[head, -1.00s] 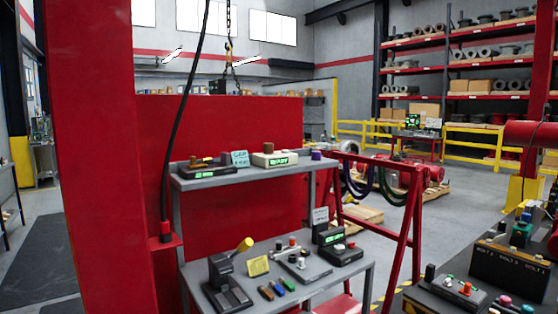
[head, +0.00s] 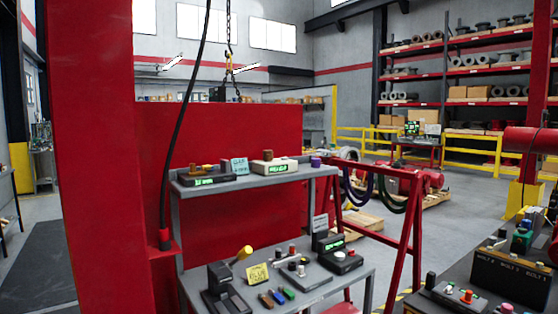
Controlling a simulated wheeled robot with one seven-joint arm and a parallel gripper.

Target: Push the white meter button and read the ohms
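A black meter (head: 341,264) with a lit green display (head: 333,244) stands at the right end of the lower shelf of a grey bench (head: 190,258). A small pale button (head: 340,254) and a red one (head: 351,253) sit on its top. The display's digits are too small to read. On the upper shelf, a cream box (head: 276,167) and a dark box (head: 206,180) also have green displays that I cannot read. Which device the task calls the meter is not certain. My gripper is not in view.
A lever device (head: 220,290), a yellow note (head: 257,273) and a button panel (head: 303,273) share the lower shelf. A red post (head: 95,150) rises at left. A dark console (head: 508,280) stands at right. A red frame (head: 409,220) stands beside the bench.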

